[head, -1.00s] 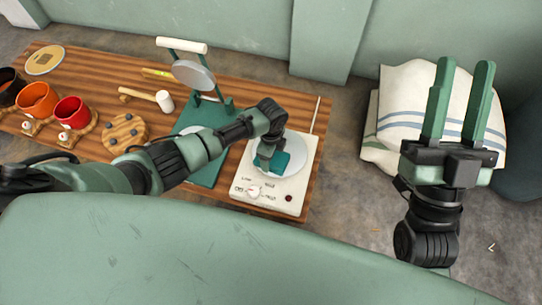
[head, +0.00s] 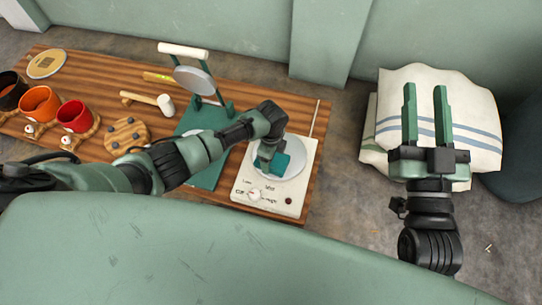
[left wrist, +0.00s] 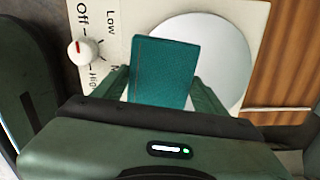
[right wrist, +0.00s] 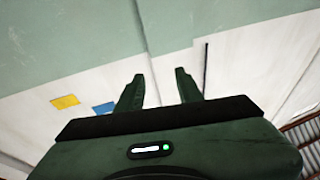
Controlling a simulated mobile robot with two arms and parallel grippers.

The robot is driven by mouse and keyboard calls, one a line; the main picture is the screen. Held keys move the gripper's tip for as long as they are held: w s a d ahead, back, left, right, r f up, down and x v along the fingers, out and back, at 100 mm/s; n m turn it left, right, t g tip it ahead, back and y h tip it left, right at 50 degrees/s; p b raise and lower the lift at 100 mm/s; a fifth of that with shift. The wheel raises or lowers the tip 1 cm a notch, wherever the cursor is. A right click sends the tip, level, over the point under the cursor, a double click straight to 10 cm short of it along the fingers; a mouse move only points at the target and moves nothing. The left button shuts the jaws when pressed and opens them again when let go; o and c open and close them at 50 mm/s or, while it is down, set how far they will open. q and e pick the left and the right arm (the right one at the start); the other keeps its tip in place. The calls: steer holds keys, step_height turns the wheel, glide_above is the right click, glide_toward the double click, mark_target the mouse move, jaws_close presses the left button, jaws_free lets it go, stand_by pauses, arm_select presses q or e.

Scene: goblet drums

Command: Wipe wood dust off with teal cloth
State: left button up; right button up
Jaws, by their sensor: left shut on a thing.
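The teal cloth (head: 281,164) is a small folded block between the fingers of my left gripper (head: 268,158), which is shut on it. It is over the pale round plate (head: 293,170) of a white device (head: 262,200) at the table's right end. In the left wrist view, the cloth (left wrist: 163,70) covers the left part of the plate (left wrist: 228,52). I cannot tell whether it touches the plate. I cannot make out any wood dust. My right gripper (head: 425,90) is open and empty, off the table to the right.
A green stand with a grey disc (head: 195,80) is left of the device.

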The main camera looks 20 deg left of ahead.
arm_select(q)
steer(key=shift+r+p, duration=0.65)
steer(key=shift+p, duration=0.1)
steer(key=shift+r+p, duration=0.35)
steer(key=shift+p, duration=0.05)
steer(key=shift+r+p, duration=0.35)
steer(key=shift+p, duration=0.05)
arm_select(e)
steer(key=shift+s+d+f+g+h, duration=1.1)
steer(key=shift+f+g, duration=3.1)
steer(key=shift+f, duration=2.8)
arm_select(q)
steer(key=shift+r+p, duration=0.3)
steer(key=shift+p, duration=0.1)
steer(key=shift+r+p, duration=0.3)
steer(key=shift+p, duration=0.05)
steer(key=shift+r+p, duration=0.3)
steer(key=shift+p, duration=0.1)
steer(key=shift+r+p, duration=0.25)
steer(key=shift+p, duration=0.05)
arm_select(e)
steer(key=s+d+f+m+g+h, duration=0.1)
steer(key=s+d+f+g+h, duration=0.1)
steer(key=s+d+f+g, duration=0.2)
steer(key=shift+s+f+g+h, duration=0.3)
steer(key=shift+s+f+g, duration=1.8)
steer(key=shift+s, duration=1.45)
steer(key=shift+f, duration=0.15)
